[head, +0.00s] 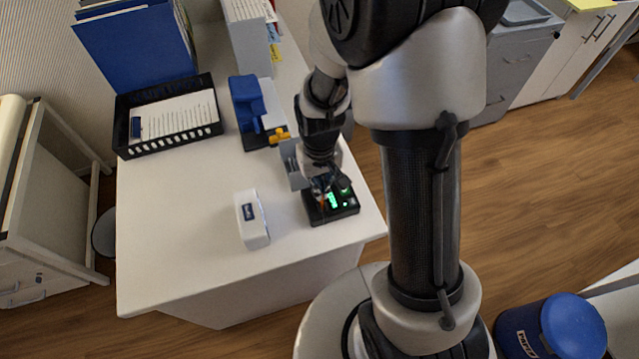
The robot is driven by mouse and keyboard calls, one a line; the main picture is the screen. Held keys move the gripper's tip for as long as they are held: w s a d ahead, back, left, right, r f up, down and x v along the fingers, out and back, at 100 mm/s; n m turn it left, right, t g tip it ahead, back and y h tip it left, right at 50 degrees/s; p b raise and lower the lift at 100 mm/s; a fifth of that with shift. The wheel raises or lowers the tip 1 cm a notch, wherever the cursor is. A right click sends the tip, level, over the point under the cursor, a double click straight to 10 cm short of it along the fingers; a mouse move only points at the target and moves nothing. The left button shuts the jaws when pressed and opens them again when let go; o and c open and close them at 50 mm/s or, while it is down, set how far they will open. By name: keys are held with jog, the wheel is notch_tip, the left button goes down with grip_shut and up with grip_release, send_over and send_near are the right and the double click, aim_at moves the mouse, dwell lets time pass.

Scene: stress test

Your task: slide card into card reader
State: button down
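The card reader (347,209) is a black device with lit green parts, lying near the right edge of the white desk. My gripper (322,184) points down at the reader's upper left part, very close above it or touching it; I cannot tell which. The fingers are small and dark here, and whether they are open or shut is unclear. I cannot make out a card; the fingers and reader may hide it. A flat grey piece (291,165) shows just left of my gripper, and I cannot tell what it is.
A white box with a blue label (250,232) stands left of the reader. A blue device on a black base (247,105) and a black tray with papers (120,142) are farther back. The desk's front left (170,255) is clear. A blue-lidded bin (572,325) stands lower right.

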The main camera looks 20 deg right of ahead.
jog(key=shift+f, duration=0.35)
jog(key=c, duration=1.7)
grip_release()
jog(key=shift+r, duration=0.1)
notch_tip(320, 180, up, 12)
jog(key=shift+f, duration=0.1)
